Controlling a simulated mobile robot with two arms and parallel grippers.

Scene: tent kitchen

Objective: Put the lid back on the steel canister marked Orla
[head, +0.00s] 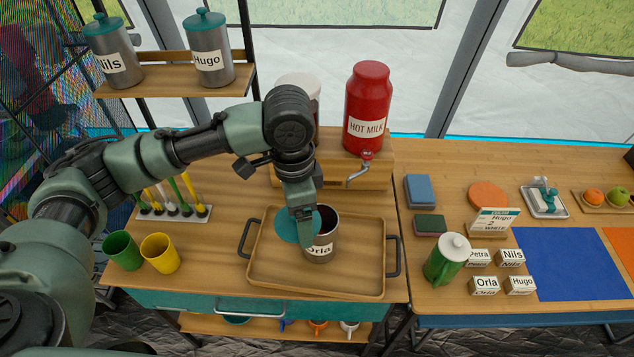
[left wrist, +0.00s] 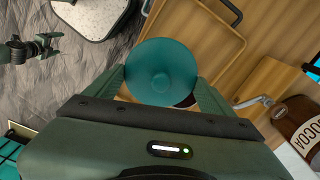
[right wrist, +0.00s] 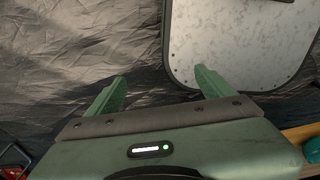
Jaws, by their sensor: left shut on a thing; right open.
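The steel canister marked Orla (head: 320,246) stands open and upright on the wooden tray (head: 262,262). My left gripper (head: 304,228) is above the canister's left side and is shut on the round teal lid (head: 290,227). In the left wrist view the lid (left wrist: 161,72) sits between the two fingers and hides most of what lies below it. In the head view the lid is at the canister's left, overlapping its rim; I cannot tell whether they touch. My right gripper (right wrist: 160,85) is open and empty over the dark floor, outside the head view.
A red hot milk dispenser (head: 368,105) with a tap stands behind the tray. Green (head: 122,250) and yellow (head: 160,253) cups stand left of it. Lidded canisters marked Nils (head: 112,55) and Hugo (head: 208,50) are on the upper shelf. A green jug (head: 446,260) stands at the right.

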